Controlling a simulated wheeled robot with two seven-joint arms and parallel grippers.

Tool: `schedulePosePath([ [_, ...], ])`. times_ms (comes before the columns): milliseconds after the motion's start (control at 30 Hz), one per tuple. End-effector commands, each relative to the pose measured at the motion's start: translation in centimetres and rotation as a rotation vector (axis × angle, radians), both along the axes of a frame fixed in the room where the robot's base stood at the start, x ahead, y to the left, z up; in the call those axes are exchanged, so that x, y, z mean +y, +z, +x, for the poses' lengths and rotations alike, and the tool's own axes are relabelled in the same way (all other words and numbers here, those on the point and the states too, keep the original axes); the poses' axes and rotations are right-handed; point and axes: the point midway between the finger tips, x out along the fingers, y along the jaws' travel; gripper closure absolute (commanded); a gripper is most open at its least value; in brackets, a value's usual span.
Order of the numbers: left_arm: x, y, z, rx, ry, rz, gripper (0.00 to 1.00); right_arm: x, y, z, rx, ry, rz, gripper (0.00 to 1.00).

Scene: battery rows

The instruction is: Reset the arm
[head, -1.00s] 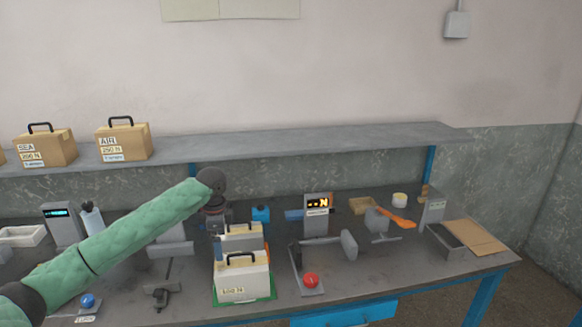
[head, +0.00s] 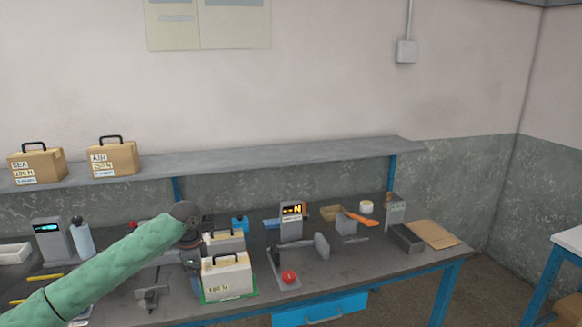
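My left arm, in a green sleeve, reaches in from the lower left in the head view. Its dark wrist (head: 186,212) is over the bench beside two pale cases with black handles. My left gripper (head: 192,256) is partly seen below the wrist, by the left side of the cases; its fingers are too small and hidden to read. The front case (head: 227,277) stands upright on a green mat (head: 216,299), and the rear case (head: 224,240) stands just behind it. My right arm and gripper are not in view.
The bench (head: 345,274) holds a display unit (head: 291,222), a red button (head: 289,277), an orange-handled tool (head: 361,219) and a dark open box (head: 406,238). A shelf (head: 270,156) above carries boxes marked SEA (head: 37,164) and AIR (head: 112,158). Another table (head: 568,240) stands at right.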

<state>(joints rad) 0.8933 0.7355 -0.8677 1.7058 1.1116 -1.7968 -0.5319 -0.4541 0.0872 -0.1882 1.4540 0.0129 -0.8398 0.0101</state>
Motion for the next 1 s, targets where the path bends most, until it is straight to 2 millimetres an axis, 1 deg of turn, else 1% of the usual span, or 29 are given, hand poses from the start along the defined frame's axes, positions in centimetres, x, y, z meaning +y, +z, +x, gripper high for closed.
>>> schedulePosePath([
  [267,-1.5,-4.0,0.0,-0.017,0.043,-0.034,0.00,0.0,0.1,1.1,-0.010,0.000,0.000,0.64],
  [367,-2.2,-5.9,0.0,-0.025,0.068,-0.049,0.00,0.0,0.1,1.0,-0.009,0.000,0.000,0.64],
  [467,-3.0,-8.4,-0.3,-0.034,0.097,-0.069,0.00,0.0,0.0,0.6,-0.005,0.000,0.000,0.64],
  [567,-4.1,-11.8,-0.7,-0.044,0.140,-0.095,0.00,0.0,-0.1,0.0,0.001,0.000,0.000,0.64],
  [600,-4.5,-13.3,-0.9,-0.049,0.160,-0.106,0.00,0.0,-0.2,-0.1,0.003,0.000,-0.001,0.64],
  [767,-6.2,-19.2,-2.2,-0.068,0.246,-0.148,0.00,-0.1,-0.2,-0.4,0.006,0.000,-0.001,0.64],
  [800,-6.5,-20.7,-2.6,-0.072,0.268,-0.157,0.00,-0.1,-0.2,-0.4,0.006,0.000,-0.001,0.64],
  [867,-7.0,-22.9,-3.4,-0.077,0.300,-0.171,0.00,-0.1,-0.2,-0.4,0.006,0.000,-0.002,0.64],
  [1000,-8.0,-28.1,-5.5,-0.086,0.381,-0.199,0.00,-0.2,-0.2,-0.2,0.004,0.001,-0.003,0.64],
])
